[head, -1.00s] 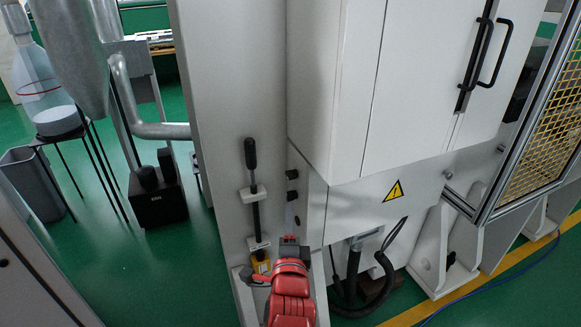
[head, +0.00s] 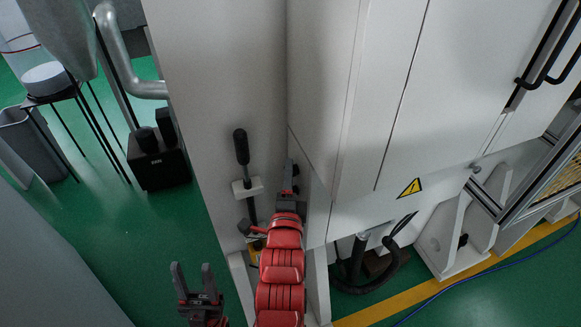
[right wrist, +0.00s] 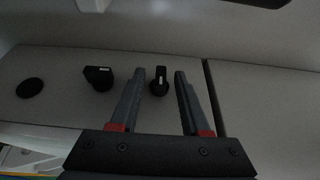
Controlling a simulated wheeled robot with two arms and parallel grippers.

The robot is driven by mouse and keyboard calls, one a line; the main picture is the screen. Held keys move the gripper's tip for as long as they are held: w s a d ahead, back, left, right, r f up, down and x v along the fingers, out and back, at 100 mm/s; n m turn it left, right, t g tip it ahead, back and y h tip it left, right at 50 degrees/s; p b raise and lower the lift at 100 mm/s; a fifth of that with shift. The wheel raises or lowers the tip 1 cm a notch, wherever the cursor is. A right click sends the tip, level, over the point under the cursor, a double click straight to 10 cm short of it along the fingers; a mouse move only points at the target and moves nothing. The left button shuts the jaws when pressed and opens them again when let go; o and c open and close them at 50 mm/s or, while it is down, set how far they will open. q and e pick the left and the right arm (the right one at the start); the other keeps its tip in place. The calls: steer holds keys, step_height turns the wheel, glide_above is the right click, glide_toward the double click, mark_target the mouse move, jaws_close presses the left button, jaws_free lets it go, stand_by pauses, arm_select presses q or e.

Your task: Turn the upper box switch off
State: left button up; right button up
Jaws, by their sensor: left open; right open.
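In the right wrist view a black rotary switch (right wrist: 159,80) with a white mark appears between the two fingertips of my right gripper (right wrist: 160,73), at the end of a row on a grey panel. Its handle stands about upright in that view. A second black switch (right wrist: 98,77) sits left of the fingers. My right gripper (head: 289,172) is open, close to the side of the white cabinet in the head view, and hides the switches there. I cannot tell whether the fingers touch the switch. My left gripper (head: 192,272) is open and empty, low over the green floor.
A round black part (right wrist: 30,88) is further left on the panel. A black-handled lever (head: 241,148) stands on the grey wall left of my right gripper. The white cabinet (head: 390,100) with a yellow warning sign (head: 409,188) is to the right.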

jaws_close()
